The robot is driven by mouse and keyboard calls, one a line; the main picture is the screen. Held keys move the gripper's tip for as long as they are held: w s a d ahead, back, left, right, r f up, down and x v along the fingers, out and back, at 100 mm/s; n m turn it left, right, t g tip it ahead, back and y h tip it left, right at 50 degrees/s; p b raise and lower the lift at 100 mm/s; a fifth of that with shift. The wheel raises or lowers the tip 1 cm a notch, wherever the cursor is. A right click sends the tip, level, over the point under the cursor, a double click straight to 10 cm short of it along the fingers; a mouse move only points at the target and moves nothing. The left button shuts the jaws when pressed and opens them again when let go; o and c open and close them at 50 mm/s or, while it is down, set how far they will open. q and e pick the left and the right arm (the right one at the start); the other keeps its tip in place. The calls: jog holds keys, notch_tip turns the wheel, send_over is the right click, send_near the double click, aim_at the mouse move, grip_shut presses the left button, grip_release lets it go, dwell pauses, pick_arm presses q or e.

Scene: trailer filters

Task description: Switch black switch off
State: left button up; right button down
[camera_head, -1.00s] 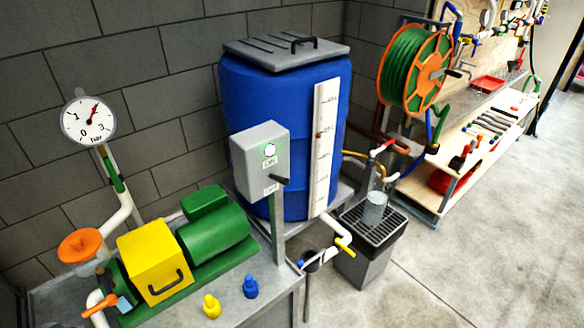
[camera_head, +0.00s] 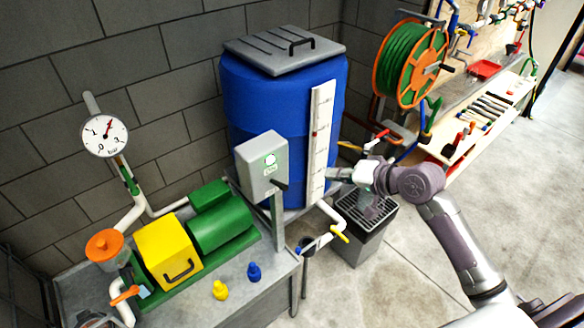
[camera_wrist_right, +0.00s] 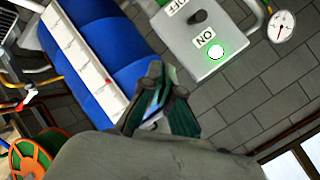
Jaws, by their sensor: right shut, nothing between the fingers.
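The black switch (camera_head: 281,185) sticks out from the lower front of the grey control box (camera_head: 258,170) on its post. In the right wrist view, the black switch (camera_wrist_right: 198,17) sits between the "OFF" and "ON" labels, with a lit green lamp (camera_wrist_right: 215,52) beside "ON". Which label the switch points to is hard to tell. My right gripper (camera_head: 333,174) is shut and empty, in front of the blue tank and to the right of the switch, apart from it. Its fingers (camera_wrist_right: 155,75) also show in the right wrist view. My left gripper is not in view.
The blue tank (camera_head: 270,105) with a white level gauge (camera_head: 322,125) stands behind the box. Below are a green motor (camera_head: 222,228), a yellow cover (camera_head: 165,245) and small yellow (camera_head: 220,290) and blue (camera_head: 254,272) caps on the metal bench. A hose reel (camera_head: 410,65) stands at right.

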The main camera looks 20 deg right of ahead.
aim_at(278, 184)
jog(key=shift+n+y, duration=0.3)
jog(key=shift+y, duration=0.1)
jog(key=r, duration=0.1)
jog(key=a+r, duration=0.1)
jog(key=s+r, duration=0.1)
jog(key=shift+a+r, duration=0.2)
jog(key=shift+r, duration=0.2)
jog(key=shift+w, duration=0.15)
jog(key=p+x, duration=0.3)
jog(key=x, duration=0.7)
jog(key=shift+a, duration=0.1)
jog(key=shift+s+a+f+p, duration=0.6)
jog(key=shift+a+f+p, duration=0.1)
jog(key=shift+a, duration=0.2)
jog(key=shift+s+a+f, duration=0.4)
jog(key=shift+a+f, duration=0.05)
